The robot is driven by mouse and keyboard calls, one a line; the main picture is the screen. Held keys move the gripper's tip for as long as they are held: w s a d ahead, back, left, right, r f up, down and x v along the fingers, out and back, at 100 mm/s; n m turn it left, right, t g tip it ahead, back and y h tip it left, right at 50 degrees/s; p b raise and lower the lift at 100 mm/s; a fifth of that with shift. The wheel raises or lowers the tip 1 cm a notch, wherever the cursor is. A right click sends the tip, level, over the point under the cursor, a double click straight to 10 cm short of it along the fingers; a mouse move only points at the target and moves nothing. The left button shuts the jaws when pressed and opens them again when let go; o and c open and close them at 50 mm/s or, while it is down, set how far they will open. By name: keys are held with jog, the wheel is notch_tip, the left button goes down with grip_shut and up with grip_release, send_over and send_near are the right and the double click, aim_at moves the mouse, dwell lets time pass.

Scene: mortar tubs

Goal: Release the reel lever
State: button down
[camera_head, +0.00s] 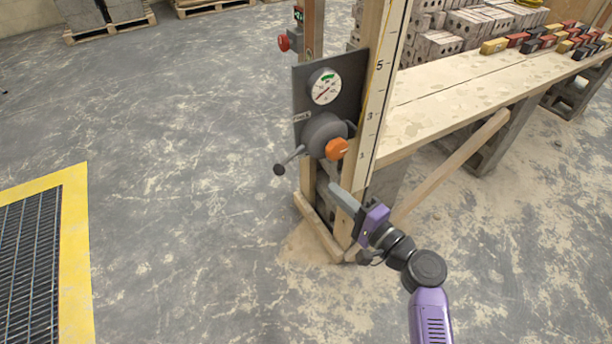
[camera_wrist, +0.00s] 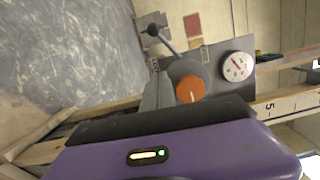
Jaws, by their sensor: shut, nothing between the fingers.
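The reel lever (camera_head: 291,161) is a grey rod ending in a black ball. It sticks out down and left from the round grey reel housing (camera_head: 318,130) on a dark plate on the wooden post. It also shows in the wrist view (camera_wrist: 168,41), beyond my fingers. An orange knob (camera_head: 336,149) sits on the front of the housing, and a white gauge (camera_head: 325,86) is above. My gripper (camera_head: 336,189) is shut and empty, below the orange knob and to the right of the lever's ball, apart from the lever. In the wrist view my fingers (camera_wrist: 158,75) point toward the housing.
A marked measuring staff (camera_head: 374,110) runs up the post just right of the plate. A plank bench (camera_head: 440,105) with a slanted brace (camera_head: 455,165) stands to the right. A red knob (camera_head: 284,43) is at upper left of the plate.

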aim_at(290, 159)
jog(key=w+a, duration=0.5)
jog(key=a, duration=0.5)
jog(key=shift+w+r, duration=0.15)
jog(key=shift+a, duration=0.1)
